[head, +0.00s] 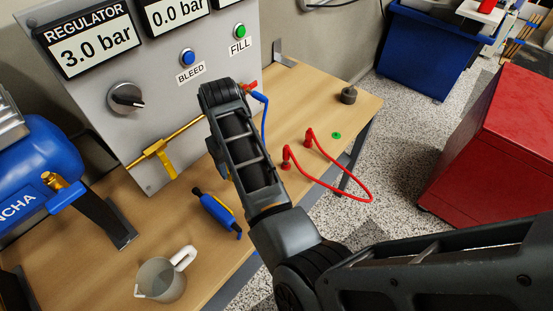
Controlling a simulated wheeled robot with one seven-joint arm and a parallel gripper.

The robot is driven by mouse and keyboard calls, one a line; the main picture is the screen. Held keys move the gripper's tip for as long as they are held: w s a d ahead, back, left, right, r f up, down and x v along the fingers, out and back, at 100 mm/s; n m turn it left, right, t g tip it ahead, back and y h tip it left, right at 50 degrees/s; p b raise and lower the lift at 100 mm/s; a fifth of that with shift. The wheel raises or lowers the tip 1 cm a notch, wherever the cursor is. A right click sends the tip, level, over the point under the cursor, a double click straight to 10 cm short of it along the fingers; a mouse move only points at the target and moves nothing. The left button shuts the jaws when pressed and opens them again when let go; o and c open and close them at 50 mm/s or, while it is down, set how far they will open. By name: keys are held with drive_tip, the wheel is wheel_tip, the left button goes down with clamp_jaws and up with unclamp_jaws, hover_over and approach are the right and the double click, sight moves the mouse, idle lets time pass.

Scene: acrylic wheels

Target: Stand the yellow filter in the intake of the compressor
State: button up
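The blue compressor tank (45,155) is at the left edge, partly cut off by the picture. A brass fitting (55,181) stands on its blue bracket; I cannot tell whether this is the intake. I cannot make out a clear yellow filter. My arm crosses the middle of the view and reaches up in front of the panel. My gripper's fingers do not show clearly and seem hidden behind the arm.
The grey panel (105,100) with gauges, a knob and a brass valve pipe (167,146) stands behind the bench (95,240). A grey jug (160,280) is at the front. A red cable (345,185) loops at the right. A red cabinet (500,140) and blue bin (425,45) stand beyond.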

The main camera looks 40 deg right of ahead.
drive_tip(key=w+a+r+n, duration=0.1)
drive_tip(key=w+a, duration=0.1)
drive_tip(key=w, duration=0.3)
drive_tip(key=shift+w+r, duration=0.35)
